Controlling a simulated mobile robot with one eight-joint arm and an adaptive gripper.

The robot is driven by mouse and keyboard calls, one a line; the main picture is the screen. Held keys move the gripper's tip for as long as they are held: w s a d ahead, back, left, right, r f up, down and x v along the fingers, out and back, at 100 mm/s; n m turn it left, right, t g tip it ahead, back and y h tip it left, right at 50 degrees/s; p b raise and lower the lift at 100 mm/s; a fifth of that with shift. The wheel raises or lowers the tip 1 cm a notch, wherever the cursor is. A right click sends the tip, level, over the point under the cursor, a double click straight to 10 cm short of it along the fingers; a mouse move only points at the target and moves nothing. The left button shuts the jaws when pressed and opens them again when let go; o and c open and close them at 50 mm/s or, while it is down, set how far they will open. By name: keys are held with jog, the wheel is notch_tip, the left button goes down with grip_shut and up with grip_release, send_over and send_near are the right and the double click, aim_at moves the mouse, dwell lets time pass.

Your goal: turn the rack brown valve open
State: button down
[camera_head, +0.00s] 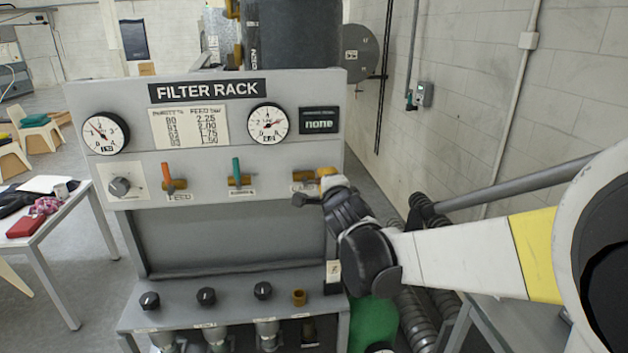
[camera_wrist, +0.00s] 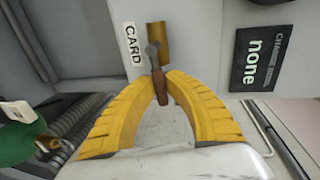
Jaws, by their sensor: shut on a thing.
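The brown valve has a brass pipe body (camera_head: 303,175) on the right of the rack's valve row; it also shows in the wrist view (camera_wrist: 156,36). Its brown-gripped lever (camera_wrist: 160,90) runs roughly in line with the brass pipe. My gripper (camera_wrist: 160,78) is shut on this lever, its two yellow fingers closing from both sides. In the head view my gripper (camera_head: 326,177) hides the lever and part of the valve.
The FILTER RACK panel (camera_head: 225,140) carries an orange-handled FEED valve (camera_head: 168,177) and a teal-handled valve (camera_head: 236,171), both handles upright. A dark "none" display (camera_head: 319,120) is above my gripper. Several black knobs (camera_head: 206,296) line the lower shelf. A green tank (camera_head: 373,322) stands below right.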

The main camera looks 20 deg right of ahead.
jog(key=shift+f+m, duration=0.15)
jog(key=shift+m, duration=0.15)
dwell(0.4)
jog(key=c, duration=1.4)
grip_release()
jog(key=v, duration=1.2)
jog(key=shift+d, duration=0.15)
